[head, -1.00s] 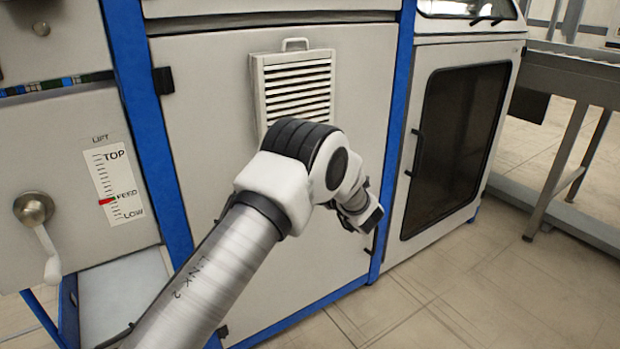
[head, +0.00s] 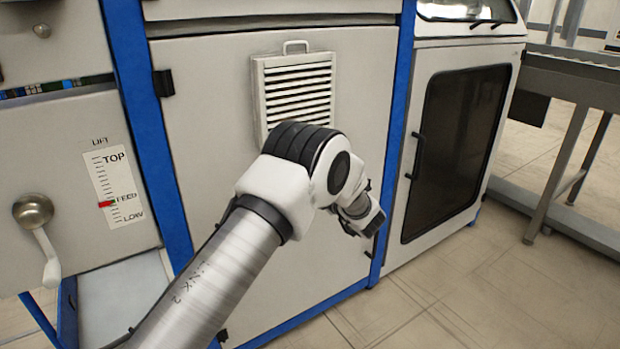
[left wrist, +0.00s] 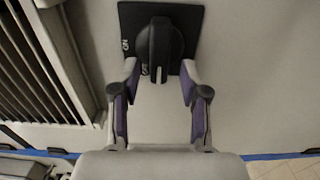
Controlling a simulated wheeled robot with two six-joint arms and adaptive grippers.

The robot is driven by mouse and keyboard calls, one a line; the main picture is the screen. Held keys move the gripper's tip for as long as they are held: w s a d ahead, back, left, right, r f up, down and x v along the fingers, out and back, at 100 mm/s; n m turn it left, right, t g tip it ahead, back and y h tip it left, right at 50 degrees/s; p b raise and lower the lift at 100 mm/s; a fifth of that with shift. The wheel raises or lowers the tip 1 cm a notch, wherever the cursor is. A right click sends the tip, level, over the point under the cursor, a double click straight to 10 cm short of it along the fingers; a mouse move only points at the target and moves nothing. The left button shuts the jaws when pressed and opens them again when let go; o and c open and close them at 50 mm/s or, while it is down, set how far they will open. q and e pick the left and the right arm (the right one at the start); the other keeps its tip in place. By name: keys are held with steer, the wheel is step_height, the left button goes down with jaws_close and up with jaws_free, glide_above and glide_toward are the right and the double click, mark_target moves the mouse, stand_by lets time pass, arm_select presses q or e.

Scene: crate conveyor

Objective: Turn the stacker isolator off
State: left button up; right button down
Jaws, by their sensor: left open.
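The isolator shows in the left wrist view as a black rotary knob (left wrist: 160,48) on a dark square plate (left wrist: 190,22) with small white markings at its left, fixed to a pale panel. My left gripper (left wrist: 160,72) is open, its two fingers spread to either side of the lower part of the knob. I cannot tell whether the fingers touch it. In the head view my left arm hides the isolator, and the left gripper's fingers are not visible there. My right gripper is in neither view.
A louvred vent (head: 297,90) with a handle on top is on the panel above my arm. A lift scale (head: 115,188) and a crank handle (head: 35,215) are at the left. A dark-windowed door (head: 455,150) stands to the right. The floor at lower right is clear.

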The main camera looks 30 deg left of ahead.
arm_select(q)
steer(key=v, duration=1.1)
steer(key=shift+s+d, duration=0.15)
steer(key=shift+d, duration=0.15)
